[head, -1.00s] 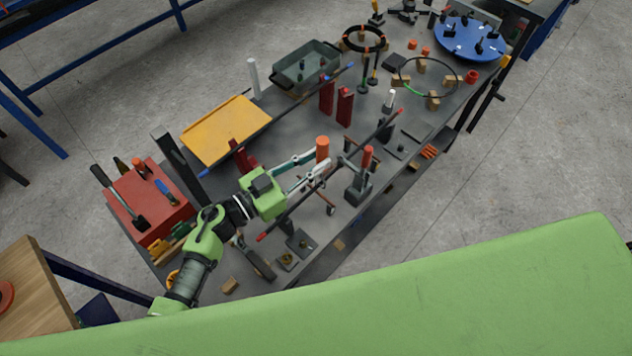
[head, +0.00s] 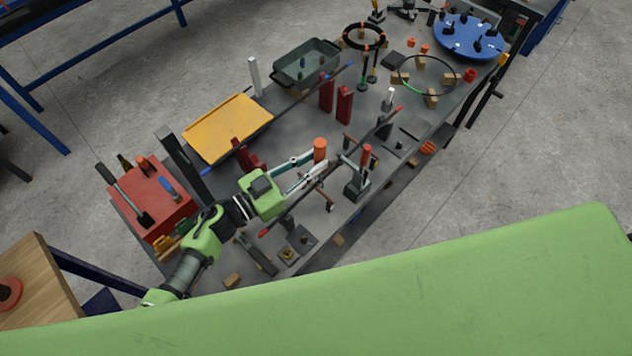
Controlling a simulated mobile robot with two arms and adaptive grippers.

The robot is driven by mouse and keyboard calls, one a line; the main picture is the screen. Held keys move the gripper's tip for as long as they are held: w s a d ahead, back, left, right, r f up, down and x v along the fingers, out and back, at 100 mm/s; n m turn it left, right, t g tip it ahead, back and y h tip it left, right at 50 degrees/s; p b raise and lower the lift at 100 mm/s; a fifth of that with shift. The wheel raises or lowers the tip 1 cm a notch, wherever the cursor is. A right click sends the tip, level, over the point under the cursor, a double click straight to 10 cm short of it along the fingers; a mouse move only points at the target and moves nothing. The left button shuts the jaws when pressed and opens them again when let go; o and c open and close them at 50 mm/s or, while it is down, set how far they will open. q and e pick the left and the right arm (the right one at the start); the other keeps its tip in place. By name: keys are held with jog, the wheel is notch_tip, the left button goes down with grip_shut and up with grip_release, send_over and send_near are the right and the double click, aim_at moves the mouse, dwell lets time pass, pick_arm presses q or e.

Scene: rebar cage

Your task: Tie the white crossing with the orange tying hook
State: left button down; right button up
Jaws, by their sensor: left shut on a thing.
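My left gripper (head: 318,161) reaches in over the grey bench, its two fingers shut around an upright orange handle, the orange tying hook (head: 320,146). The hook's lower end is too small to make out, beside or over a long dark bar with red ends (head: 290,209). Short bars cross the long bar near the gripper, but I cannot tell which crossing is white. My right gripper is not in view.
A bar with blue ends (head: 284,109) runs behind, near dark red supports (head: 345,105). A yellow tray (head: 225,128), a grey-green bin (head: 305,64), a red toolbox (head: 150,203) and a blue turntable (head: 468,38) stand on the bench (head: 297,130).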

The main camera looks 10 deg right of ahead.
pick_arm(q)
notch_tip(320, 180, up, 7)
jog(key=a, duration=0.2)
jog(key=shift+w, duration=0.3)
dwell(0.5)
dwell(0.7)
